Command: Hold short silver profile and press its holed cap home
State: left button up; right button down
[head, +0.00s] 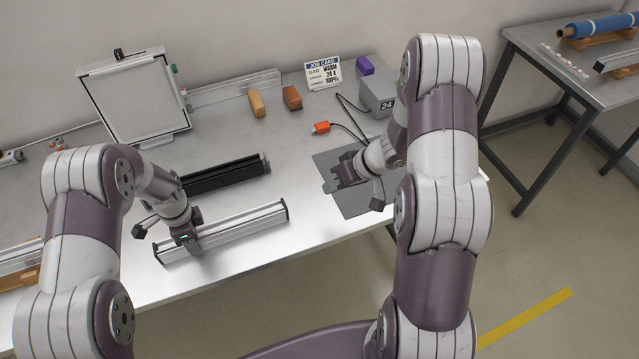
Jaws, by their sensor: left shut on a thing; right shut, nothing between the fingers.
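The short silver profile (240,227) lies near the front edge of the table, with grooves along its length. A dark cap sits at its right end (285,209) and a dark piece shows at its left end (159,255). I cannot tell which cap has a hole or whether either stands proud. My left gripper (189,245) is shut on the silver profile, left of its middle. My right gripper (334,186) is shut and empty above the dark grey mat (352,206), to the right of the profile and apart from it.
A black profile (230,174) lies behind the silver one. A framed panel (135,100), orange block (257,103), brown block (292,97), job card (324,74), purple block (365,65) and grey box (378,97) stand at the back. A cabled orange connector (321,127) lies behind the mat.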

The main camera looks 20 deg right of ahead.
pick_arm(q)
jog(key=o, duration=1.3)
